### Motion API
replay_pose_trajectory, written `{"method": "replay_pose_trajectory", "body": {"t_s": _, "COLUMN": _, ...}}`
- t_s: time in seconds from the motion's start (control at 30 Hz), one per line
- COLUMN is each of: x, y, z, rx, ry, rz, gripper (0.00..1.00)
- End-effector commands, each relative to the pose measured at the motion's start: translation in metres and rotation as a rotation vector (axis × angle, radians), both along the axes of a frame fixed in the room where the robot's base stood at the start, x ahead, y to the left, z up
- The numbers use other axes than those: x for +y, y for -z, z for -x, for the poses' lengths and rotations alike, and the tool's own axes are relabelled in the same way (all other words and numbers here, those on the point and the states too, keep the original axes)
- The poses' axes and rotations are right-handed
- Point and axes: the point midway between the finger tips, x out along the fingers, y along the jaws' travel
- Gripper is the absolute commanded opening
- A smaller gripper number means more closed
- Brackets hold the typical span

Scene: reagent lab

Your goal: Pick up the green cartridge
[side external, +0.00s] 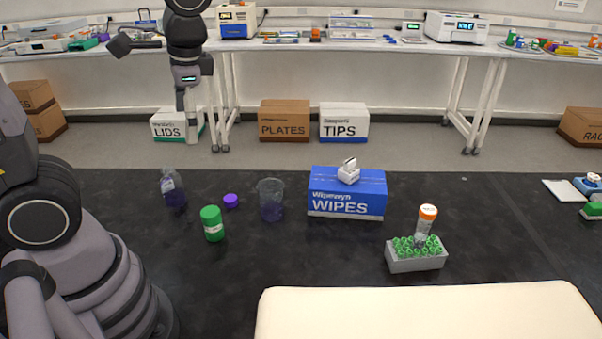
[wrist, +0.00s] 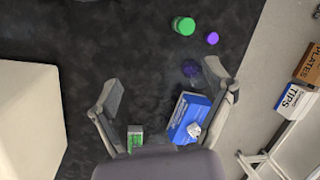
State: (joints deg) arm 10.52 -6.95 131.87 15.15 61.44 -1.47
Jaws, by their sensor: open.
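The green cartridge (side external: 212,224), a green cylinder with a pale label band, stands upright on the black bench at the left in the side view. In the wrist view the green cartridge (wrist: 183,26) is near the top, beyond my fingertips. My gripper (wrist: 163,83) is open, with nothing between its fingers. In the side view my gripper (side external: 188,108) hangs high at the upper left, pointing down, well above the bench and apart from the cartridge.
A purple cap (side external: 231,201), a beaker (side external: 271,200) and a bottle (side external: 174,191) stand near the cartridge. A blue wipes box (side external: 346,193) and a grey rack (side external: 416,262) of green-capped tubes are farther right. A cream surface (side external: 430,312) is in front.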

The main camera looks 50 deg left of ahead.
Motion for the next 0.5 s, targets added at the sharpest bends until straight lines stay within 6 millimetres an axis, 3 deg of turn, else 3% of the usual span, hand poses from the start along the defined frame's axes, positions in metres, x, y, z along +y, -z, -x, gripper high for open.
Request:
{"method": "replay_pose_trajectory", "body": {"t_s": 0.23, "x": -0.009, "y": 0.069, "z": -0.045, "rx": 0.371, "ry": 0.214, "rz": -0.272, "gripper": 0.81}}
{"method": "replay_pose_trajectory", "body": {"t_s": 0.5, "x": -0.022, "y": 0.164, "z": -0.072, "rx": 0.707, "ry": 0.478, "rz": -0.609, "gripper": 0.81}}
